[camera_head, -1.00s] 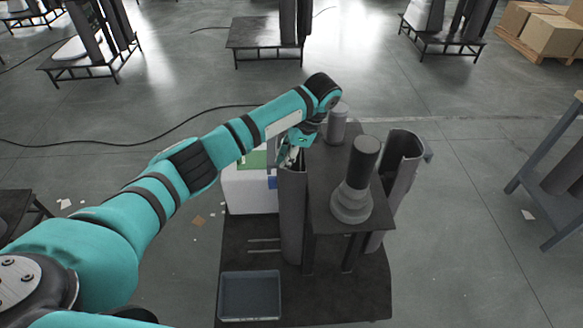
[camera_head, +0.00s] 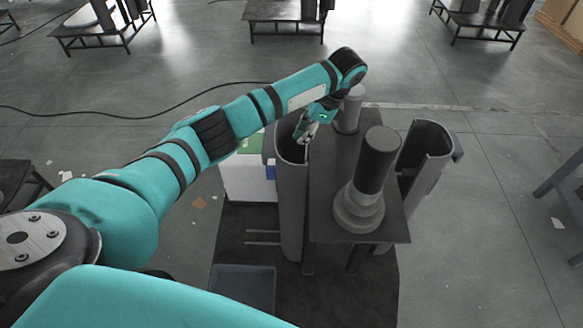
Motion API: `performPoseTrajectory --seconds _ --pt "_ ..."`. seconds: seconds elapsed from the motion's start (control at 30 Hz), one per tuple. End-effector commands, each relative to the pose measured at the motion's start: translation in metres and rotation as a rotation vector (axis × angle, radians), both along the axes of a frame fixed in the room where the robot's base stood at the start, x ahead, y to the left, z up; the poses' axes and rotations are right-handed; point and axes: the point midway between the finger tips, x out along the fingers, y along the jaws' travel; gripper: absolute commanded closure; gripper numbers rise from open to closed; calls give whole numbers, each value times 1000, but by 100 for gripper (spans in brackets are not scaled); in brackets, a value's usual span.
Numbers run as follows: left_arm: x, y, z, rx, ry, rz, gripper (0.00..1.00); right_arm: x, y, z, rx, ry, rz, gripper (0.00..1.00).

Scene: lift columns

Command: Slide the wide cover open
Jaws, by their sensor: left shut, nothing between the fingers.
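A tall dark grey curved cover (camera_head: 291,205) stands upright at the left side of the dark lift column table. A second dark curved cover (camera_head: 424,152) stands apart at the right side. I cannot tell for sure which is the wide one. My left gripper (camera_head: 304,134) reaches over from the left and is shut with nothing in it. Its fingertips are at the open top of the left cover, by the inner side of its rim; I cannot tell whether they touch it. My right gripper is out of view.
The dark tabletop (camera_head: 333,222) carries a stepped grey cylinder (camera_head: 376,160) and a smaller cylinder (camera_head: 350,110) behind. A white box (camera_head: 247,178) stands left of the left cover. A grey tray (camera_head: 243,287) lies in front. Open floor lies to the right.

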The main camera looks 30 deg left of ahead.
Motion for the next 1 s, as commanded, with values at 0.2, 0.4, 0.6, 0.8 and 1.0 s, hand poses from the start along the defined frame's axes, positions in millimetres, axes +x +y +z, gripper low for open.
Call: performPoseTrajectory --seconds 0.2,0.4,0.6,0.8,1.0 --pt "0 1 -21 0 0 0 100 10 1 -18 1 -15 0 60" --pt "-6 10 -42 1 4 1 100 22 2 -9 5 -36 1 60" --pt "-12 23 -76 1 4 1 100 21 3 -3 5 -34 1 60" --pt "-15 31 -101 0 1 0 100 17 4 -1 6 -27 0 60" --pt "-16 34 -110 0 -1 0 100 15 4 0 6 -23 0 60"
